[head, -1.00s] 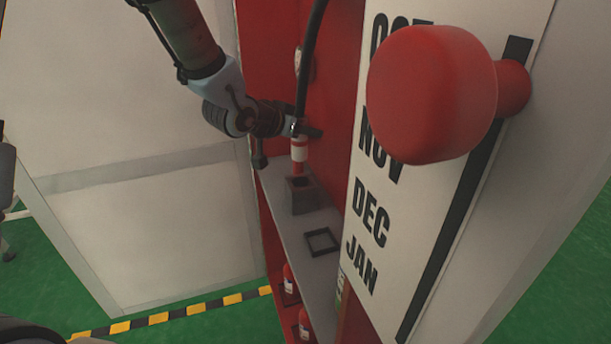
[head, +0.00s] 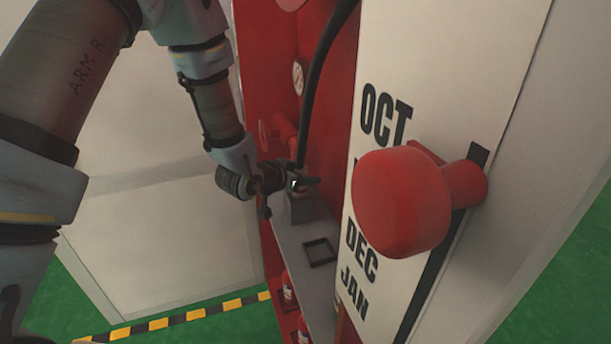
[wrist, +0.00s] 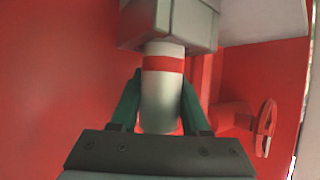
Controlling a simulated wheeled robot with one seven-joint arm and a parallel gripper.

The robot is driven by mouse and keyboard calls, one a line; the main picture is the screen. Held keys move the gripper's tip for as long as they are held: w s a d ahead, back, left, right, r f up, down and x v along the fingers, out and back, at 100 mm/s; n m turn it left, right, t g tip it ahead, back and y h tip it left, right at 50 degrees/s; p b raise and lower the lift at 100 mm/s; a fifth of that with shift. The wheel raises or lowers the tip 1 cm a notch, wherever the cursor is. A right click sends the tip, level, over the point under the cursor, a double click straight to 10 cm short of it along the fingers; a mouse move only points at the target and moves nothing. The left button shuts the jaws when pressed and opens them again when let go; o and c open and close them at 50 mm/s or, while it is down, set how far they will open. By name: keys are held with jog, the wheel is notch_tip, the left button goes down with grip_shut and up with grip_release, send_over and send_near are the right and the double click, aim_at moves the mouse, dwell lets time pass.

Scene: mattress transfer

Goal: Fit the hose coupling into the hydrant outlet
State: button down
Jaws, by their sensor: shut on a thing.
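The hose coupling is a white cylinder with a red band (wrist: 162,95), held upright between the dark green fingers of my gripper (wrist: 158,108). In the head view my gripper (head: 303,183) hides most of it. A black hose (head: 318,95) rises from it. A grey square block (head: 300,212), seemingly the outlet socket, stands on the shelf directly below my gripper. In the wrist view this block (wrist: 168,25) meets the coupling's far end, just beyond the red band. How deep the end sits in it, I cannot tell.
The grey shelf (head: 292,243) carries an empty black square frame (head: 320,252). A red valve wheel (wrist: 265,127) is beside the coupling. A large red knob (head: 400,202) juts from the white lettered panel (head: 500,60) at right. Red extinguishers (head: 288,290) stand below.

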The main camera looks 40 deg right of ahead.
jog(key=shift+f, duration=0.1)
jog(key=shift+f, duration=0.15)
jog(key=shift+c, duration=1.9)
grip_release()
jog(key=shift+r, duration=0.25)
jog(key=shift+a+r, duration=0.1)
jog(key=shift+a, duration=0.05)
jog(key=b+v, duration=0.3)
jog(key=v, duration=0.8)
jog(key=shift+a+r, duration=0.15)
jog(key=shift+a, duration=0.2)
jog(key=shift+s, duration=0.1)
